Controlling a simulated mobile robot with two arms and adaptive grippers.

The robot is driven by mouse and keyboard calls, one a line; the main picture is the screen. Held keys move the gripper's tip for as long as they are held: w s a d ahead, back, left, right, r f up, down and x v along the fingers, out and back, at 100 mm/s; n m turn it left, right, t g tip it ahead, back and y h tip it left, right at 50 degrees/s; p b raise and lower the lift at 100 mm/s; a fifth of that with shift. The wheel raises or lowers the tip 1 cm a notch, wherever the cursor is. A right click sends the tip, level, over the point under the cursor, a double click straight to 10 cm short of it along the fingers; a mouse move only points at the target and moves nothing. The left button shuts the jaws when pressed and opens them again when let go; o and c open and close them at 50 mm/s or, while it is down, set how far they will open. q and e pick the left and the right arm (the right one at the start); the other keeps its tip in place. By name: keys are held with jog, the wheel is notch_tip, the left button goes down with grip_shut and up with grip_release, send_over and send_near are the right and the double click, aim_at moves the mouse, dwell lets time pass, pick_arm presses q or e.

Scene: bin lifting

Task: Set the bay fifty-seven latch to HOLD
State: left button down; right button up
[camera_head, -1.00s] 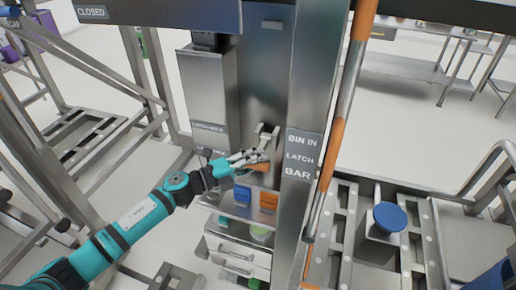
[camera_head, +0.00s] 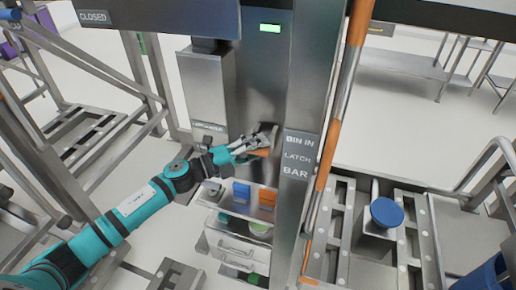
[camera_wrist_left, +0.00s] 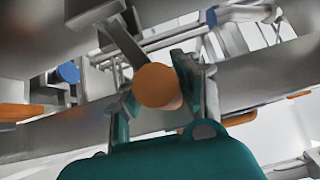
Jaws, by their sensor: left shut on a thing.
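The latch lever's orange grip (camera_head: 261,153) shows at the front of the metal column, left of the post lettered BIN IN, LATCH, BAR (camera_head: 299,157). My left gripper (camera_head: 262,144) is shut on this grip. In the left wrist view, the round orange end of the grip (camera_wrist_left: 156,86) sits between the two fingers (camera_wrist_left: 157,84). The fingers and the tilt of the view hide most of the lever. No HOLD marking or bay number is readable. A small green indicator (camera_head: 270,28) is lit high on the column. My right gripper is not in view.
A shelf below my gripper holds a blue block (camera_head: 241,191) and an orange block (camera_head: 267,198), with drawers (camera_head: 232,246) underneath. A long orange and metal bar (camera_head: 336,120) stands right of the post. A blue round knob (camera_head: 385,212) is at right. A CLOSED sign (camera_head: 93,16) hangs upper left.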

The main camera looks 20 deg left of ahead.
pick_arm(q)
jog(key=shift+w+a+r, duration=0.2)
jog(key=shift+w+r, duration=0.05)
jog(key=shift+r, duration=0.3)
jog(key=c, duration=1)
grip_release()
jog(key=shift+c, duration=0.2)
jog(key=shift+f, duration=0.15)
jog(key=shift+f, duration=0.15)
jog(key=v, duration=1.2)
jog(key=shift+a, duration=0.1)
